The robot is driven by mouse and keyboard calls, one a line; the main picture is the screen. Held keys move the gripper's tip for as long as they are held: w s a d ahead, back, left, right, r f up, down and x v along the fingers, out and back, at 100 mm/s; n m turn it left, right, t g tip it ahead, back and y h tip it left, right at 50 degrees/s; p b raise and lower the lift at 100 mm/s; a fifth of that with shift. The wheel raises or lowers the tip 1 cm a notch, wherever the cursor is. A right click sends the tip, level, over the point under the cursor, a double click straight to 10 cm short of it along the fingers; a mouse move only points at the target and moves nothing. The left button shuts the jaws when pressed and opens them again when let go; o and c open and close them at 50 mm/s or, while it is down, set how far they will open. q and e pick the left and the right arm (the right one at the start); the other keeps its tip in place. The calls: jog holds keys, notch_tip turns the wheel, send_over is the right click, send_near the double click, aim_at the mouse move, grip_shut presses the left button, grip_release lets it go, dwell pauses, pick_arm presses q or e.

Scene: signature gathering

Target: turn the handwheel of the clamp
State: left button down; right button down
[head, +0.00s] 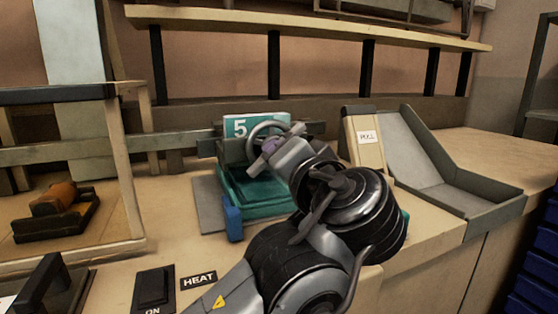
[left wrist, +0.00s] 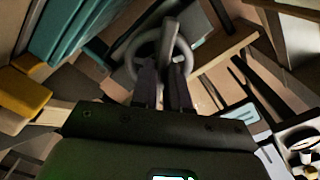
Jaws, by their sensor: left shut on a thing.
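The clamp (head: 258,190) is a teal press with a "5" plate (head: 241,127), standing on the bench in the middle of the head view. Its grey handwheel (head: 266,123) is a ring with a spoke at the top front. My left gripper (head: 266,153) is at the near side of the wheel, shut on it. In the left wrist view the wheel's ring (left wrist: 131,62) is at the top centre, and the gripper's two dark fingers (left wrist: 164,84) reach to it. My left arm hides the clamp's right side. My right gripper is not in view.
A grey sloped tray (head: 440,175) with a labelled cream block (head: 364,140) stands to the right. A framed stand (head: 125,180) with an orange-brown roll (head: 55,198) is to the left. A black switch (head: 153,290) and "HEAT" label (head: 198,280) are in front. A shelf (head: 310,28) runs behind.

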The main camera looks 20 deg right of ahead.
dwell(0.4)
pick_arm(q)
jog(key=c, duration=1.1)
grip_release()
jog(key=shift+s, duration=0.1)
jog(key=shift+s+p, duration=1.4)
jog(key=shift+s, duration=3.95)
